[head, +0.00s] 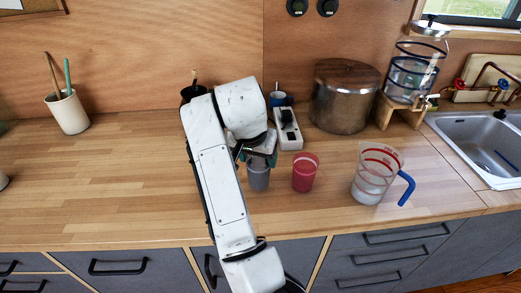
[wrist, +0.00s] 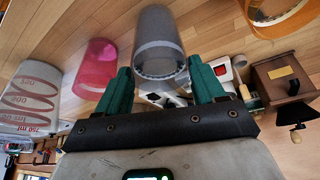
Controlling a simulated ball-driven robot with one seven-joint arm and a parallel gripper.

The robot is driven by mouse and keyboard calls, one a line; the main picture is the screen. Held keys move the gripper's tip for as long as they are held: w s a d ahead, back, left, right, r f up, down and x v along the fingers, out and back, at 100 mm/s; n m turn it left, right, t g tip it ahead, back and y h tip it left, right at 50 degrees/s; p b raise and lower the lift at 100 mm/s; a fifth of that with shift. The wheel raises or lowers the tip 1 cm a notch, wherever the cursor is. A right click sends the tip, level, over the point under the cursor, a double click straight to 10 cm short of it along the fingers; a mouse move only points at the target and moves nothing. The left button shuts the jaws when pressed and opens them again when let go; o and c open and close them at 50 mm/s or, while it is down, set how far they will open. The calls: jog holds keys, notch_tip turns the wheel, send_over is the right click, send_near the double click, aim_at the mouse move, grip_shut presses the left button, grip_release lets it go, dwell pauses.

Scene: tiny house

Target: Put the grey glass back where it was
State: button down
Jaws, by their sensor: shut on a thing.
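The grey glass (head: 258,176) is in my gripper (head: 257,155), upright at or just above the wooden counter; I cannot tell if it touches. In the wrist view the grey glass (wrist: 160,45) is between the two green fingers of my gripper (wrist: 162,85), which are shut on it. My white arm comes from the front edge and hides part of the counter behind it. A red glass (head: 305,172) stands just right of the grey glass. It also shows in the wrist view (wrist: 95,68), apart from the grey glass.
A measuring jug (head: 375,175) with a blue handle stands right of the red glass. A metal pot (head: 343,97), a white power strip (head: 287,128) and a glass dispenser (head: 415,70) stand behind. A sink (head: 485,145) is at right.

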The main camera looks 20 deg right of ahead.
jog(key=shift+f, duration=0.85)
jog(key=shift+f, duration=0.1)
jog(key=shift+c, duration=0.5)
grip_release()
jog(key=p+v, duration=0.2)
jog(key=v, duration=1)
